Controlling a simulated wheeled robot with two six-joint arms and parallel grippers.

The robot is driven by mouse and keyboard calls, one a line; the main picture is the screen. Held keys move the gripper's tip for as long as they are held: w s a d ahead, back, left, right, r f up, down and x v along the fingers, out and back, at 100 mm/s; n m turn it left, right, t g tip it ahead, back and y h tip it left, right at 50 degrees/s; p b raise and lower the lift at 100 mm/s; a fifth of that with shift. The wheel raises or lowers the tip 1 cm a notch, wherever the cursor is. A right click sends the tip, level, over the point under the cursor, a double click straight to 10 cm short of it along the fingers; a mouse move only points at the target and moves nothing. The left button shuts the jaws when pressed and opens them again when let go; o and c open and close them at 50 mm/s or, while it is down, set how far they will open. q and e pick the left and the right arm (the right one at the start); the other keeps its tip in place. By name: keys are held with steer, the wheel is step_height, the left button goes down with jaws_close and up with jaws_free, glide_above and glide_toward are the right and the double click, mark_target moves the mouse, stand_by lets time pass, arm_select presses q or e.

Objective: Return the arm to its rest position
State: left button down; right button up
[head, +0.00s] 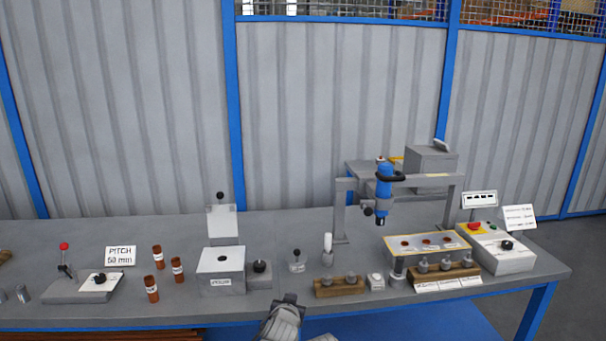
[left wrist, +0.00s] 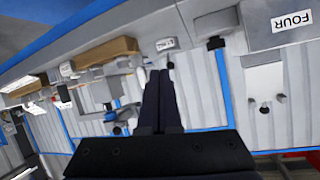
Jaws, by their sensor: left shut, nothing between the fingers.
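My left gripper (head: 290,299) shows at the bottom middle of the head view, in front of the bench's near edge. In the left wrist view its two dark fingers (left wrist: 160,76) lie side by side, shut with nothing between them. It looks clear of the objects on the bench. The rest of the left arm is mostly out of the picture. My right gripper cannot be made out in either view.
The grey bench (head: 185,310) carries a labelled grey box (head: 222,272), red-brown cylinders (head: 158,257), a wooden block (head: 340,288) with knobs, a blue tool (head: 384,187) on a frame and a control box (head: 500,250). The air above the bench's near edge is mostly free.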

arm_select(q)
steer(key=s+a+f+g+y, duration=0.2)
steer(key=s+f+g, duration=0.4)
steer(key=s+f, duration=0.3)
steer(key=s+a+f+g, duration=0.1)
steer(key=s+f+g, duration=0.2)
steer(key=s+g, duration=0.9)
steer(key=s+r+t+p, duration=0.3)
steer(key=r+t+p, duration=0.1)
steer(key=r+p, duration=0.9)
steer(key=shift+s+r+m+t+p, duration=0.2)
steer(key=shift+r+m+t+p, duration=0.15)
steer(key=shift+p, duration=0.3)
steer(key=shift+f, duration=0.1)
